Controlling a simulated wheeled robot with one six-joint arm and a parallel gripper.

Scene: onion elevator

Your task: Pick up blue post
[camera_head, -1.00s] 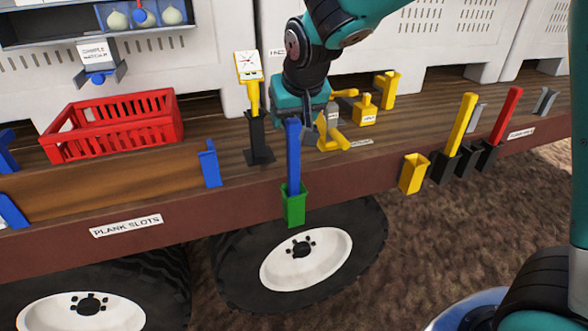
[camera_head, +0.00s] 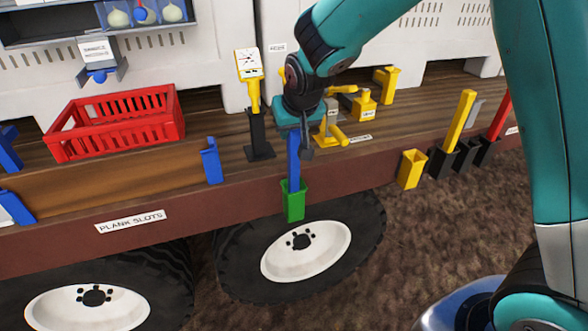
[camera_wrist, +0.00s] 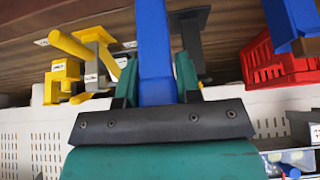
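The blue post (camera_head: 293,160) stands upright in a green socket (camera_head: 293,205) on the front side of the wagon bed. My gripper (camera_head: 293,130) is at the post's upper end, with its fingers around it. In the wrist view the blue post (camera_wrist: 157,55) runs between the two teal fingers of my gripper (camera_wrist: 157,82). Both fingers lie flush along its sides with no clear gap, so the gripper appears shut on it. The post's top end is hidden by my gripper.
A red crate (camera_head: 115,122) is on the bed at left. A black stand with a yellow head (camera_head: 257,135) is just left of the post. Yellow fittings (camera_head: 362,103) are behind to the right. An empty yellow socket (camera_head: 411,169) and a yellow post (camera_head: 459,120) stand farther right along the edge.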

